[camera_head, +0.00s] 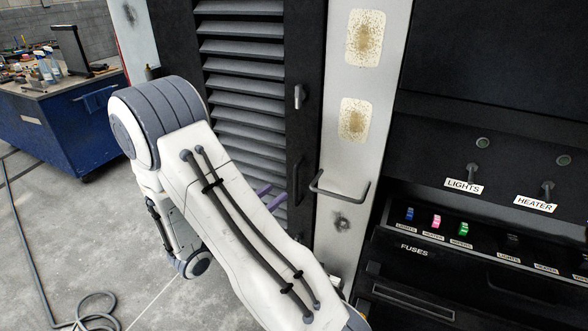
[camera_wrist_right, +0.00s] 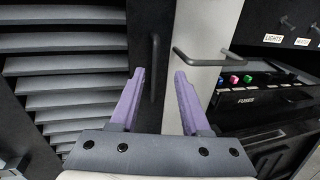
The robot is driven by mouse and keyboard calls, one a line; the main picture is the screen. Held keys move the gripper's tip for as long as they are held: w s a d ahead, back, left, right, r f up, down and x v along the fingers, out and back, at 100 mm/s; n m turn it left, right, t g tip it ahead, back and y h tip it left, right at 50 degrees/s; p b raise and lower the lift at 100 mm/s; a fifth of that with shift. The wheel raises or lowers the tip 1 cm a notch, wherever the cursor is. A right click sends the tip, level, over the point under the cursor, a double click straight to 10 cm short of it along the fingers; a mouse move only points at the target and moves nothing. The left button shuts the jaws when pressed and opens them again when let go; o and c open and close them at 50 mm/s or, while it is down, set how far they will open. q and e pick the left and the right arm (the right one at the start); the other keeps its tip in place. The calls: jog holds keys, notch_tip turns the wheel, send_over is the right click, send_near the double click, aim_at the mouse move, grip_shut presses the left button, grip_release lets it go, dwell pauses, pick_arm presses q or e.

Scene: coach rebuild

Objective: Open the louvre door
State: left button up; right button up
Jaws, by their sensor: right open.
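The louvre door (camera_head: 243,72) is a dark panel with grey slats, and it looks shut beside the pale post. Its upright black handle (camera_head: 297,181) is on the door's right edge; it also shows in the right wrist view (camera_wrist_right: 154,68). A small grey latch (camera_head: 298,96) sits above it. My right gripper (camera_head: 271,194) has purple fingers, open and empty, just left of the handle in the head view. In the right wrist view, the gripper (camera_wrist_right: 160,74) has the handle between its fingertips in the picture; contact cannot be told. My left gripper is not in view.
A bent metal bar handle (camera_head: 341,190) sticks out right of the door handle, close to my right finger in the wrist view. A fuse drawer (camera_head: 415,250) and switch panel (camera_head: 430,150) stand at the right. A blue workbench (camera_head: 62,125) and floor hose (camera_head: 35,265) are at the left.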

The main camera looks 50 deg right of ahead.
jog(key=shift+n+t, duration=0.3)
jog(key=d+p, duration=0.1)
jog(key=d, duration=0.2)
jog(key=w+d+p, duration=0.1)
jog(key=d, duration=0.3)
jog(key=d+p, duration=0.1)
jog(key=d, duration=0.3)
jog(key=shift+w, duration=0.2)
jog(key=shift+f, duration=0.1)
jog(key=shift+a, duration=0.1)
grip_shut()
dwell(0.5)
